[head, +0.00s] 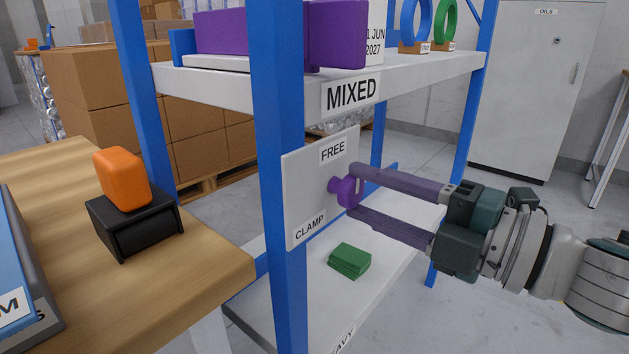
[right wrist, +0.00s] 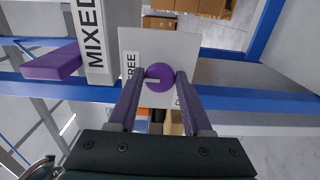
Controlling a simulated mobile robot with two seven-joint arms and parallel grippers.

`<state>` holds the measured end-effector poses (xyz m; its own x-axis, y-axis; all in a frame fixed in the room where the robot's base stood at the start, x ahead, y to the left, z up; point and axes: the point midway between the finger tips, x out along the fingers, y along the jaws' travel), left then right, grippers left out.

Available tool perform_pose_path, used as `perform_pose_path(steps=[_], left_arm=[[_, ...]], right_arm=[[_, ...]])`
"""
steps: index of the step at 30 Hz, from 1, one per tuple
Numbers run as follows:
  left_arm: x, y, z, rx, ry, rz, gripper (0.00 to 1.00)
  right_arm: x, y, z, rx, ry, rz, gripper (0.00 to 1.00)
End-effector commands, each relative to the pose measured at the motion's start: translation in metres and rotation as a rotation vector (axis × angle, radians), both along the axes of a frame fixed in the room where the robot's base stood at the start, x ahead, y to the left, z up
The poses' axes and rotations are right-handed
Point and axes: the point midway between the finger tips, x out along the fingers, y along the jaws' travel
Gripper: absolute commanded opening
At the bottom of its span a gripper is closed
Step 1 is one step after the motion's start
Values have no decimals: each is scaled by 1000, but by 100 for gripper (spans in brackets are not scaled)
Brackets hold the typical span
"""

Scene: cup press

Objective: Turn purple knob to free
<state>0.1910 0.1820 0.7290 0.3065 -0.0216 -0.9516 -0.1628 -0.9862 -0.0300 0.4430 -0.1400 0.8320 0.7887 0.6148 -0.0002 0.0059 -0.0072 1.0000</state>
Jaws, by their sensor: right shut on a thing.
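The purple knob (head: 346,192) sits on a white panel (head: 300,215) on the blue-framed rack. The panel carries a FREE label (head: 333,150) near its top and a CLAMP label (head: 310,227) at its lower left. My right gripper (head: 351,190) comes in from the right, its fingers on either side of the knob, shut on it. In the right wrist view the knob (right wrist: 160,84) is between both fingertips. A pale mark on its face runs leftward, toward the side of the FREE label; the CLAMP label is mostly hidden by a finger. My left gripper is not in view.
The upper shelf, marked MIXED (head: 352,91), holds a purple block (head: 335,35) above the panel. A green stack (head: 350,260) lies on the lower shelf. A blue post (head: 280,160) stands left of the panel. A wooden table (head: 200,255) holds an orange-topped black block (head: 133,225).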

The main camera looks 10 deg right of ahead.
Motion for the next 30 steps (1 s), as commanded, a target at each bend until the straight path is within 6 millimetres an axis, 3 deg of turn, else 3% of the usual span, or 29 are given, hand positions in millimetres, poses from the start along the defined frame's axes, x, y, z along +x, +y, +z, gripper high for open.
perform_pose_path(steps=[11,12,19,30], left_arm=[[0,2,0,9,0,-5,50],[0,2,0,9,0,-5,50],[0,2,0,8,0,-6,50],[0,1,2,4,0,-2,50]], right_arm=[[0,0,0,8,5,1,0],[0,0,0,8,5,1,52],[0,0,0,6,4,1,78],[-7,-6,-1,4,6,-1,78]])
